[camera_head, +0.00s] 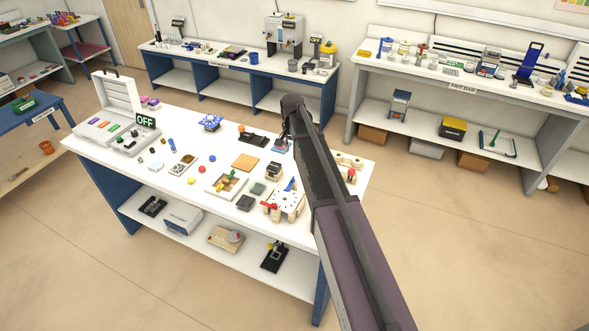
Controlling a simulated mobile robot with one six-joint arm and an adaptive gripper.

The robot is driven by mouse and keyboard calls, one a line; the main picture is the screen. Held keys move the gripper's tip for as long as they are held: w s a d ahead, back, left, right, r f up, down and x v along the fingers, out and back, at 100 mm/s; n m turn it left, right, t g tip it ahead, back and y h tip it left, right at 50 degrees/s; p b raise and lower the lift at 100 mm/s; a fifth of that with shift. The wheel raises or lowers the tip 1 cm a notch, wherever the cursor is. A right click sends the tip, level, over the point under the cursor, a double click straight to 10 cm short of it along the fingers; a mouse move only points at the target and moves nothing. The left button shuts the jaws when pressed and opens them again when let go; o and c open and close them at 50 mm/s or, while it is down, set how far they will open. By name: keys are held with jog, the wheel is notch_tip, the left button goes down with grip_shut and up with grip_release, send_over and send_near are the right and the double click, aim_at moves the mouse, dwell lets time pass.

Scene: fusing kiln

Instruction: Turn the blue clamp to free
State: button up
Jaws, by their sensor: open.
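A small blue lever (290,186), which looks like the blue clamp, stands at the back of a white board (287,203) with wooden corner pieces, on the right part of the near white table. It appears tilted up; its exact setting is too small to tell. A red lever (269,206) sits at the same board's left side. My gripper (285,137) hangs from the end of my arm over the table's back edge, behind and apart from the blue lever. It is open and small in view, and I see nothing held. My arm hides the table just right of the board.
Close under my gripper is a dark and purple item (281,146).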

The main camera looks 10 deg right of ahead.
jog(key=shift+f, duration=0.1)
dwell(0.4)
jog(key=b, duration=1.4)
send_near(290, 184)
jog(key=f, duration=0.2)
jog(key=w+d+f, duration=0.1)
jog(key=f, duration=0.2)
jog(key=w+f, duration=0.1)
jog(key=f, duration=0.1)
jog(key=shift+d+f, duration=0.25)
jog(key=shift+f, duration=0.05)
grip_shut()
